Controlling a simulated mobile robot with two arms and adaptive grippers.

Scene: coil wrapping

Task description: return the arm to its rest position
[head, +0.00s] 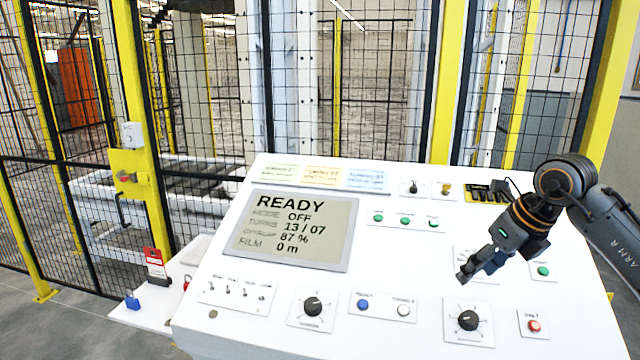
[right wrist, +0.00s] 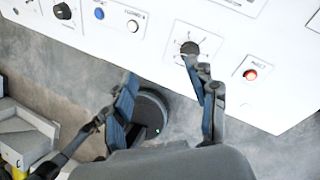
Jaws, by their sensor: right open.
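My right gripper (head: 470,271) is above the right part of the white control panel (head: 415,270) in the head view. It is tilted down to the left and holds nothing. In the right wrist view its two fingers (right wrist: 168,95) are spread apart, with the panel's lower edge and grey floor beyond them. The black rotary knob (right wrist: 189,48) appears near the right fingertip there; I cannot tell whether they touch. In the head view that knob (head: 468,320) stands below the gripper, apart from it. My left gripper is not in view.
The panel display (head: 292,229) reads READY. A red button (head: 534,325), green buttons and another black knob (head: 313,307) stick up from the panel. A red tag (head: 155,262) and blue padlock (head: 132,300) are at the left. A yellow-posted mesh fence (head: 340,90) stands behind.

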